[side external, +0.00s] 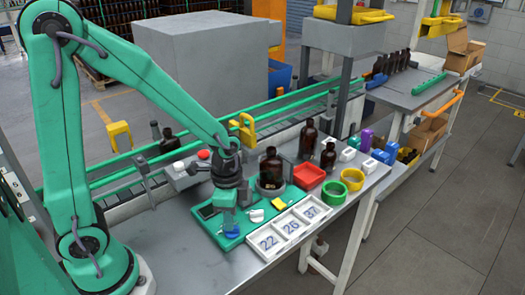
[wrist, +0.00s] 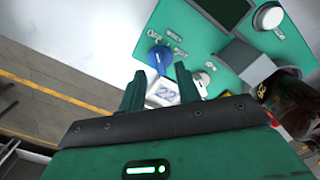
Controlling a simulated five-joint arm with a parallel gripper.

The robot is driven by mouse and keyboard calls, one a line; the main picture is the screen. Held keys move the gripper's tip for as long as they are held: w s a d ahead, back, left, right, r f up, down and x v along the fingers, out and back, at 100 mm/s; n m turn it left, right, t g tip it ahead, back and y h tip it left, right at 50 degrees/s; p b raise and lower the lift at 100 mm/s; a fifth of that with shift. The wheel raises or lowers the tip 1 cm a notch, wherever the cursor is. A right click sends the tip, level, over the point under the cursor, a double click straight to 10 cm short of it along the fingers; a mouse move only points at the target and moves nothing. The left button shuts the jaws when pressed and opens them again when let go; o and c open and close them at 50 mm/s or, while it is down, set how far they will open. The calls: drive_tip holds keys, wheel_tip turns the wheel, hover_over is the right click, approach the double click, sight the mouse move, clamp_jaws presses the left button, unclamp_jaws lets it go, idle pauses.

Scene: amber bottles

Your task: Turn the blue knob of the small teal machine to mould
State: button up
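The small teal machine (side external: 257,216) is a flat panel on the bench, and it fills the upper right of the wrist view (wrist: 200,50). Its blue knob (wrist: 158,57) is round, with small labels around it that are too small to read. The knob also shows at the panel's near edge in the side view (side external: 232,234), partly covered by my gripper (side external: 228,224). In the wrist view my gripper (wrist: 160,70) is open, with its fingertips either side of the knob's lower part. I cannot tell whether they touch it. Nothing is held.
A white tray of numbered tiles (side external: 262,254) lies along the panel's near side. An amber bottle (side external: 271,168) stands on the panel's far side, with more bottles (side external: 308,140) behind. A red tray (side external: 308,180) and green ring (side external: 334,193) are right. Bare bench (side external: 165,260) lies left.

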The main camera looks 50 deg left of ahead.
drive_tip(key=shift+f, duration=1.5)
clamp_jaws()
